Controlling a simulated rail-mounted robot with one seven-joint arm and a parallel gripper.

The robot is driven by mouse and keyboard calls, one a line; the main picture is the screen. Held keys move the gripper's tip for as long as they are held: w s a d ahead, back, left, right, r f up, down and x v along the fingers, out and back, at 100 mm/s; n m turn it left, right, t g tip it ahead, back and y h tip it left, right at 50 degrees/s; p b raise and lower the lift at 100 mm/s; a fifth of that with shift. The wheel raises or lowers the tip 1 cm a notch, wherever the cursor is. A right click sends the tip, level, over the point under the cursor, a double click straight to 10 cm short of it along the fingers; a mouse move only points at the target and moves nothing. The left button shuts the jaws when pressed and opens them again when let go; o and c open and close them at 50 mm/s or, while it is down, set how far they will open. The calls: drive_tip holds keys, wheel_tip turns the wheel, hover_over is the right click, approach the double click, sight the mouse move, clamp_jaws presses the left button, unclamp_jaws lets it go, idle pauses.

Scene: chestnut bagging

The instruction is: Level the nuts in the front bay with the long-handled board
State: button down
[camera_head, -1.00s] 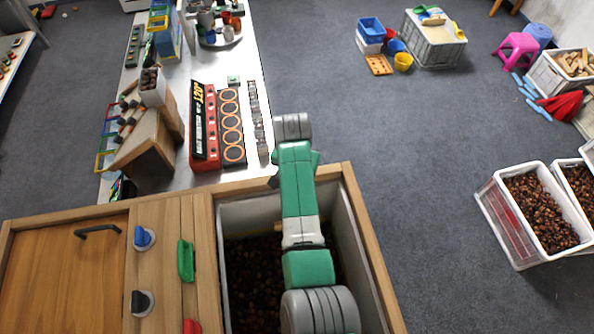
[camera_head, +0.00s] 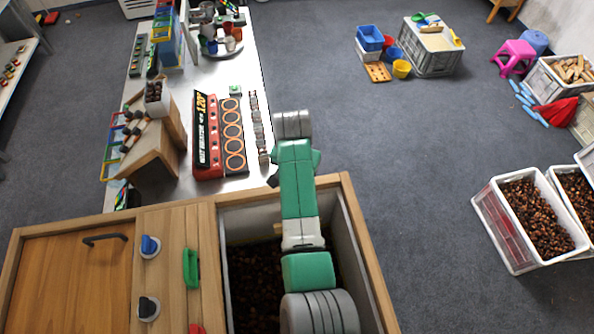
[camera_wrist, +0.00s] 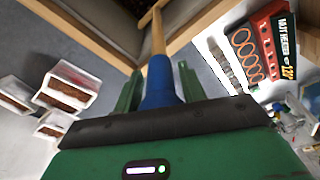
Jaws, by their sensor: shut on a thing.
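The bay (camera_head: 342,235) is a grey-walled, wood-rimmed bin at the bottom middle of the head view. Dark brown nuts (camera_head: 252,285) lie in it. My arm covers its right part, so the level of the nuts there is hidden. My gripper (camera_wrist: 159,88) is hidden behind my arm in the head view. In the wrist view its green fingers are shut on the blue grip of the long-handled board (camera_wrist: 160,82). Its wooden shaft runs away from the fingers to a wooden piece at the top edge. I cannot tell whether the board touches the nuts.
Left of the bay is a wooden top with a blue knob (camera_head: 150,246), a dark knob (camera_head: 148,308) and a green handle (camera_head: 191,268). A metal table (camera_head: 240,60) with a red-and-black rack (camera_head: 207,140) stands behind. Nut crates (camera_head: 497,230) stand on the floor at right.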

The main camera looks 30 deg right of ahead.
drive_tip(key=shift+r, duration=5.3)
